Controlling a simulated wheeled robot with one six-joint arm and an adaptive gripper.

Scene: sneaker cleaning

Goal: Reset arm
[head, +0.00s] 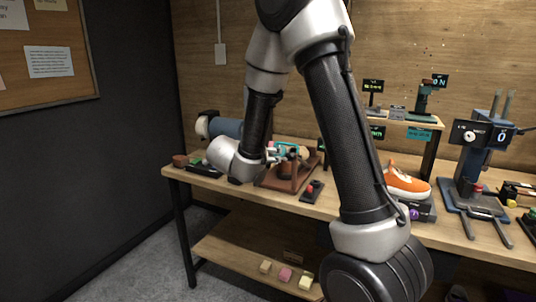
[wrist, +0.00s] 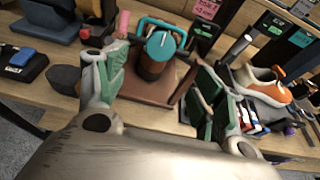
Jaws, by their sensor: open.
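My arm reaches across the head view, and my gripper (head: 278,155) is over the left part of the workbench. In the wrist view my gripper (wrist: 158,90) is open, its green-padded fingers spread wide with nothing held between them. A brown stand with a teal top (wrist: 155,50) lies beyond and between the fingers, apart from them as far as I can tell. In the head view this stand (head: 290,172) is partly hidden by my gripper. An orange sneaker (head: 405,182) sits on a dark box to the right; it also shows in the wrist view (wrist: 265,84).
The wooden workbench (head: 340,204) is crowded along its length. A blue press-like machine (head: 470,165) stands at the right, and a blue and white roller (head: 222,128) at the back left. A small raised shelf (head: 415,121) holds displays. Several blocks lie on the lower shelf (head: 235,252).

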